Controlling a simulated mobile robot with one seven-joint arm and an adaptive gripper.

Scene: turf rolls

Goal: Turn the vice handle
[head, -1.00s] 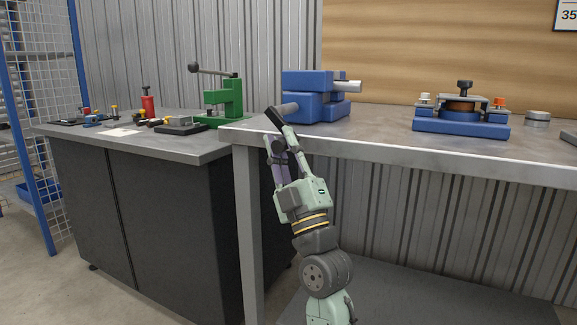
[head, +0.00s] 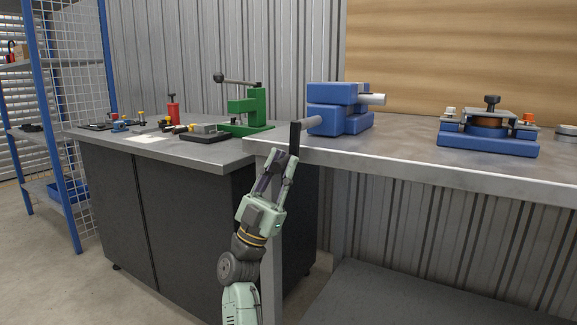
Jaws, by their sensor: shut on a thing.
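The blue vice (head: 335,112) sits on the right-hand metal bench near its left end. A grey screw (head: 312,122) sticks out of its left side, over the bench's front edge. The dark bar of the vice handle (head: 295,135) stands nearly upright at the end of this screw. My gripper (head: 284,157) reaches up from below, in front of the bench corner, and is shut on the lower part of the handle. The fingers hide exactly where they touch the bar.
The right-hand metal bench (head: 400,160) has its front edge and leg close to my arm. A blue fixture (head: 487,142) stands further right on it. On the left, a dark cabinet bench (head: 170,195) carries a green press (head: 250,108) and several small tools. Bare floor lies at the left.

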